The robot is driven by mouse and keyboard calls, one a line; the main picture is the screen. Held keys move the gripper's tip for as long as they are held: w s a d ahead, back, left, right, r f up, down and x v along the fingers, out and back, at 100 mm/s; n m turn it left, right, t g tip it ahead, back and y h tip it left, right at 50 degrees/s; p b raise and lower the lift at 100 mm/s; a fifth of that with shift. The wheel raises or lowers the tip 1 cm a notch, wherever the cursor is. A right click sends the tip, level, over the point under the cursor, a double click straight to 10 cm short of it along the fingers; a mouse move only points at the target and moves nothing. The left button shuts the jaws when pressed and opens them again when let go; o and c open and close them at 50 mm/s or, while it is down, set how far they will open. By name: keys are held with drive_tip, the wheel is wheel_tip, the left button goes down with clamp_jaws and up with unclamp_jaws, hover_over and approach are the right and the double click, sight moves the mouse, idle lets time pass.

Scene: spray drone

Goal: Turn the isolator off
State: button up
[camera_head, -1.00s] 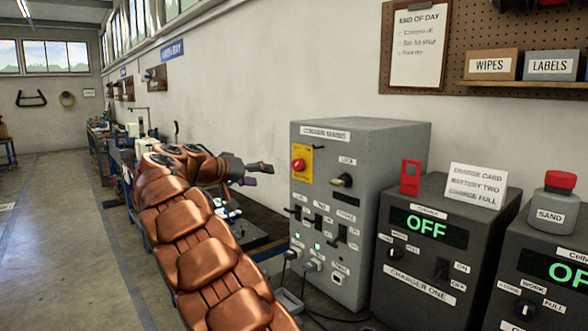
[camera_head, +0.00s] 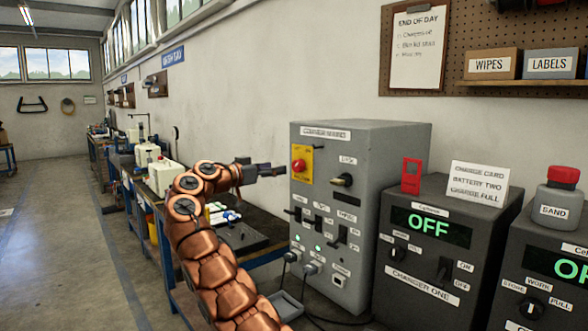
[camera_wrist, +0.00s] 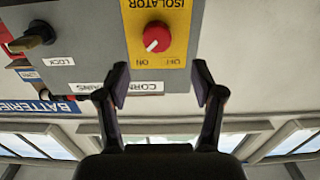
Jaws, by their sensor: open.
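The isolator is a red rotary knob (camera_head: 299,165) on a yellow plate (camera_head: 308,151), high on the front of a grey cabinet (camera_head: 375,150). My gripper (camera_head: 284,170) is just left of the knob in the head view. In the wrist view my gripper (camera_wrist: 163,82) is open and empty, its fingertips spread to either side below the knob. It appears apart from the knob.
A black and brass lock switch (camera_head: 342,180) sticks out right of the isolator, also in the wrist view (camera_wrist: 38,36). Several small switches are lower on the cabinet. A charger (camera_head: 420,270) with a red tag (camera_head: 411,177) stands to the right. A workbench (camera_head: 250,235) runs behind my arm.

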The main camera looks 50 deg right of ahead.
sight(295, 165)
drive_tip(key=shift+s+d+p, duration=0.2)
drive_tip(key=shift+d+p, duration=0.25)
drive_tip(key=shift+d, duration=0.9)
drive_tip(key=shift+s+d+p, duration=0.2)
drive_tip(key=shift+d+p, duration=0.2)
drive_tip(key=shift+d, duration=0.95)
drive_tip(key=shift+s+d+p, duration=0.2)
drive_tip(key=shift+d+p, duration=0.25)
drive_tip(key=shift+d, duration=0.9)
drive_tip(key=shift+c, duration=0.4)
drive_tip(key=c, duration=1.1)
drive_tip(key=shift+o, duration=0.2)
